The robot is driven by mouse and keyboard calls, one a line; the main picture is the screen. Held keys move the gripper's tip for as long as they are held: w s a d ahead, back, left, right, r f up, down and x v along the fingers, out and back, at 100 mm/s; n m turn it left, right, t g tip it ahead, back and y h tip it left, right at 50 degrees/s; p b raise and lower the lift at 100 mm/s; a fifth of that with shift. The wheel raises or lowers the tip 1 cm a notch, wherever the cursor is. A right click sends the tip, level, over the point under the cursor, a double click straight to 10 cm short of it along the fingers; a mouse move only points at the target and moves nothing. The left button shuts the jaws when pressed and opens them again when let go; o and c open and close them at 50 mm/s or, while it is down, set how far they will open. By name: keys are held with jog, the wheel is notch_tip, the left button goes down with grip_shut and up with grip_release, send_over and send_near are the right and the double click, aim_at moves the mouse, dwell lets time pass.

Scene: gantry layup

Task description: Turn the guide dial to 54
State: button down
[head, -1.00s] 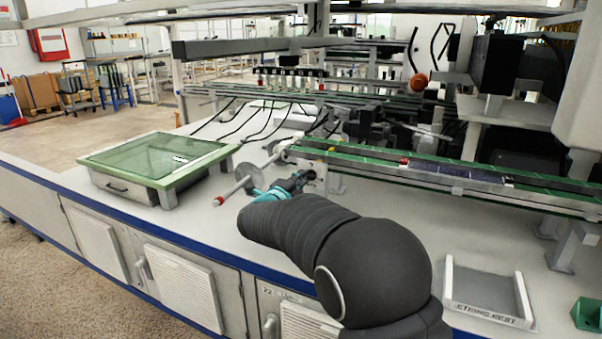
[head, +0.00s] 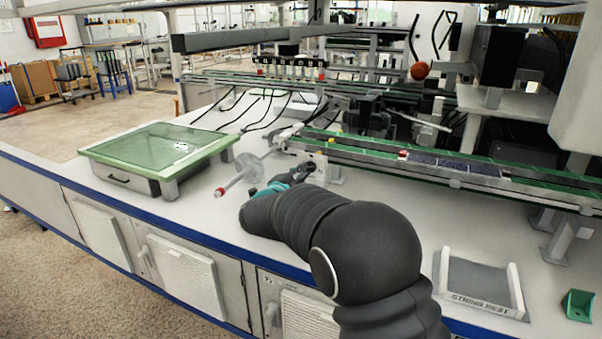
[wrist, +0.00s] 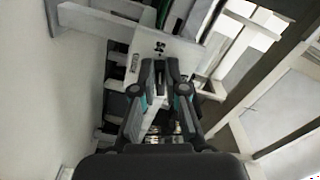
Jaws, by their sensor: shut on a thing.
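My gripper (head: 305,171) is at the near end of the green-railed conveyor, against its pale end plate (head: 318,160). In the wrist view, the two dark fingers of my gripper (wrist: 160,66) are close together in front of the white end plate (wrist: 170,44), which has small dark marks just above the fingertips. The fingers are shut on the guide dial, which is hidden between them. Its scale and pointer cannot be read in either view.
A green-framed glass-topped box (head: 160,150) sits farther left. A grey rest tray (head: 480,285) and a small green holder (head: 578,305) are at right. Bare bench lies between.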

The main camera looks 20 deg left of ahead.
jog(key=c, duration=1.2)
grip_release()
jog(key=shift+a, duration=0.1)
jog(key=shift+s, duration=0.15)
jog(key=s, duration=0.8)
jog(key=s+a, duration=0.1)
jog(key=s, duration=0.2)
jog(key=shift+s, duration=0.4)
